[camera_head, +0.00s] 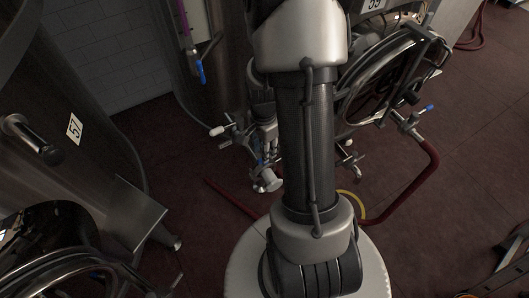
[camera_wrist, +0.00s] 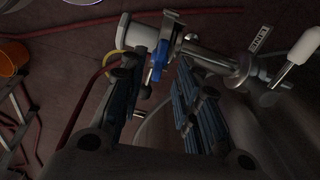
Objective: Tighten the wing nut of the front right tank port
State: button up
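In the wrist view a blue wing nut (camera_wrist: 157,62) sits on a steel clamp (camera_wrist: 170,30) around a tank port pipe (camera_wrist: 212,60). My gripper (camera_wrist: 158,72) is open, with one dark padded finger on each side of the wing nut. The wing nut shows between the fingertips; I cannot tell whether either finger touches it. In the head view my gripper (camera_head: 266,138) is partly hidden behind my arm, just above the port fitting (camera_head: 268,181). The wing nut itself cannot be made out there.
A white-handled valve (camera_wrist: 300,46) projects right of the port. In the head view a round manway door (camera_head: 385,80) and a red hose (camera_head: 420,185) lie right of my arm. Tank 57 (camera_head: 45,120) stands left. An orange bucket (camera_wrist: 12,56) is at the wrist view's left edge.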

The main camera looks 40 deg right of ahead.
notch_tip(320, 180, up, 9)
jog(key=shift+f, duration=0.2)
dwell(0.3)
